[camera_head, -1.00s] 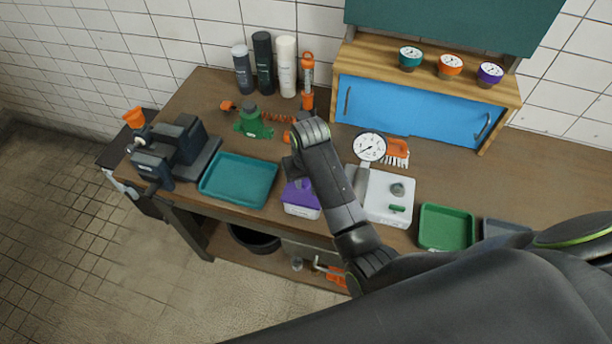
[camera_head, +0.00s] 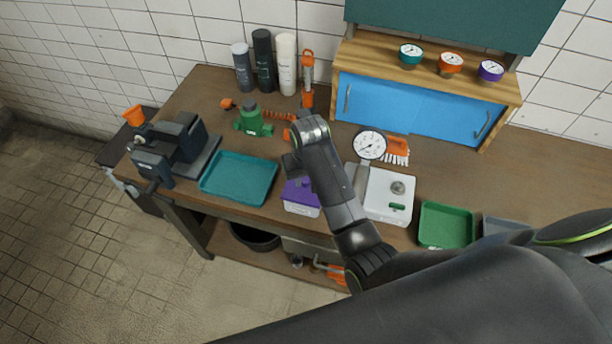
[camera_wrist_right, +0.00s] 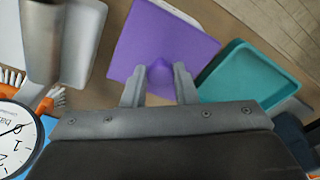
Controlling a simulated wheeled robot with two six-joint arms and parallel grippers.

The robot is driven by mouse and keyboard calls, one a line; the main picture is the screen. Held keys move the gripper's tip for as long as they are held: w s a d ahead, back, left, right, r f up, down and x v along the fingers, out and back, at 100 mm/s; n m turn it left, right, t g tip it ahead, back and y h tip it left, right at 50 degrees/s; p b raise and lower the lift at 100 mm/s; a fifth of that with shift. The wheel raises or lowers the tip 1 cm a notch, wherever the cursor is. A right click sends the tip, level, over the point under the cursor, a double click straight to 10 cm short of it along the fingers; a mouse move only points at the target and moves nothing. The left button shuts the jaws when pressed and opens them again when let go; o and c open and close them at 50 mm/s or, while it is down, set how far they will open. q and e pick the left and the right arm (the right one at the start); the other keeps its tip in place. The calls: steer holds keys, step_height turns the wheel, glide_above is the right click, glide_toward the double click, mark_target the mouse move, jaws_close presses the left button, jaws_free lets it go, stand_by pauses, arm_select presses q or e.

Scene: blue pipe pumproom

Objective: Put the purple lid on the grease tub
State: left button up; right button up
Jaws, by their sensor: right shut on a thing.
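The purple lid (camera_head: 299,192) shows in the head view over the pale grease tub (camera_head: 302,210), at the bench's front edge. The lid looks level and lined up with the tub, but I cannot tell whether it is fully seated. In the right wrist view the lid (camera_wrist_right: 165,38) is a purple square with a small knob. My right gripper (camera_wrist_right: 160,84) is shut on that knob, one finger on each side. In the head view the right gripper (camera_head: 294,168) is partly hidden by its own wrist. My left gripper is not in view.
A teal tray (camera_head: 238,179) lies just left of the tub. A white scale with a dial gauge (camera_head: 369,145) stands close on the right, then a green tray (camera_head: 446,225). A green jack-like item (camera_head: 252,121) and a vise (camera_head: 176,148) are farther left.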

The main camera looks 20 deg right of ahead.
steer(key=shift+f, duration=0.5)
stand_by(0.7)
steer(key=o, duration=1.5)
steer(key=shift+r, duration=3.5)
jaws_close()
